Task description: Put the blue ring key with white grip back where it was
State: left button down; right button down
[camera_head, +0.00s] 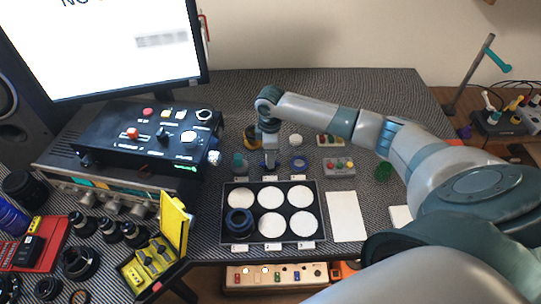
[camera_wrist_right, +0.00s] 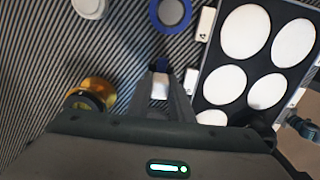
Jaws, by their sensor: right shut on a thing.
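My right gripper (camera_head: 268,163) points down over the striped mat, just behind the tray. In the right wrist view its fingers (camera_wrist_right: 167,92) are shut on a small white block (camera_wrist_right: 160,88), which I take to be the white grip of the blue ring key. My left gripper is not in view.
A black tray (camera_head: 254,183) with white round pads holds a dark lens ring (camera_head: 239,222). An amber ring (camera_head: 251,137), a teal piece (camera_head: 239,160) and a white cap (camera_head: 295,140) lie near the gripper. A grey button box (camera_head: 339,168) stands right; a control box (camera_head: 150,135) stands left.

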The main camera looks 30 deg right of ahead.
jog(key=shift+f, duration=0.1)
jog(key=c, duration=1.6)
grip_release()
jog(key=shift+o, duration=0.2)
notch_tip(320, 180, up, 13)
jog(key=b, duration=0.2)
